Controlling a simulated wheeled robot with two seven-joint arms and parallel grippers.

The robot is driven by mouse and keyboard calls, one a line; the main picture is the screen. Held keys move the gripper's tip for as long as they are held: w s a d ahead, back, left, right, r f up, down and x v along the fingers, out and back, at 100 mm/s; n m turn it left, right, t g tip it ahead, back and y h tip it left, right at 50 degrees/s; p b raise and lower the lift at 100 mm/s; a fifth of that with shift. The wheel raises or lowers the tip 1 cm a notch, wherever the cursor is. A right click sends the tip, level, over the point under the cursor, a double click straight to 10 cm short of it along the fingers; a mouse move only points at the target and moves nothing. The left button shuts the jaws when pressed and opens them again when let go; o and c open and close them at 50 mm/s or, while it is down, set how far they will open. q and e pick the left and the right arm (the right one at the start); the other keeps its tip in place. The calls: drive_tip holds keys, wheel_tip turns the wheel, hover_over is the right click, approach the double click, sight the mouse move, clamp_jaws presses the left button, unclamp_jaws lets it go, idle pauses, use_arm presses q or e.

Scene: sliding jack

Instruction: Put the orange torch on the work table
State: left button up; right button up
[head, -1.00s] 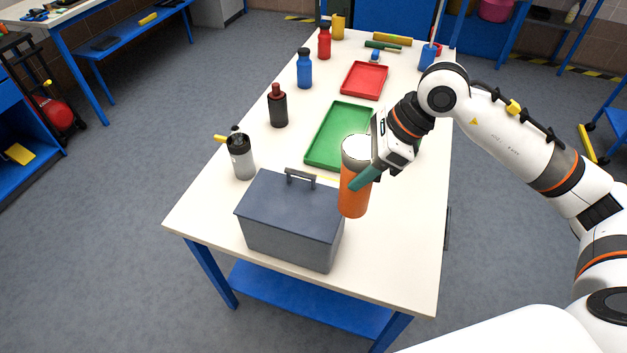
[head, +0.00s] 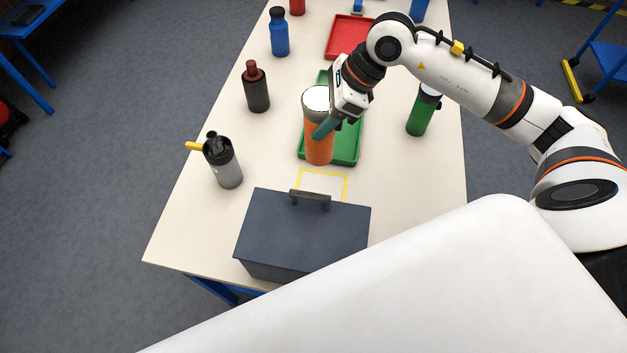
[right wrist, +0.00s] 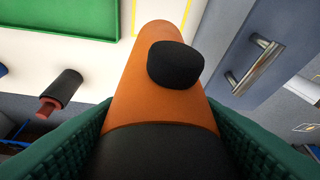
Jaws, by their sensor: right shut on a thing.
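The orange torch (head: 319,145) is held by my right gripper (head: 325,126) above the work table (head: 400,185). In the head view it overlaps the near part of the green tray, behind the yellow outlined square (head: 323,184). In the right wrist view the torch (right wrist: 150,100), with its black button, lies between the green finger pads. The pads are shut on its dark band. The head view does not clearly show the gap between torch and table. My left gripper is not in view.
A dark toolbox (head: 300,235) stands at the table's near end. A grey canister (head: 223,165), dark bottle (head: 256,90) and blue bottle (head: 279,35) line the left side. A green bottle (head: 422,112) stands right of the green tray (head: 350,145). A red tray (head: 345,38) lies farther back.

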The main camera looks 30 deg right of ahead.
sight(321, 155)
wheel_tip(321, 155, down, 6)
drive_tip(key=shift+s+f+b, duration=0.1)
drive_tip(key=shift+f+b, duration=0.1)
drive_tip(key=shift+b, duration=0.55)
wheel_tip(321, 155, down, 6)
drive_tip(key=shift+f+p, duration=0.2)
drive_tip(key=shift+p, duration=0.7)
wheel_tip(321, 155, down, 4)
drive_tip(key=shift+f+p, duration=0.15)
drive_tip(key=shift+p, duration=0.3)
drive_tip(key=o, duration=0.7)
drive_tip(key=shift+f, duration=0.2)
drive_tip(key=o, duration=0.4)
drive_tip(key=shift+r, duration=0.1)
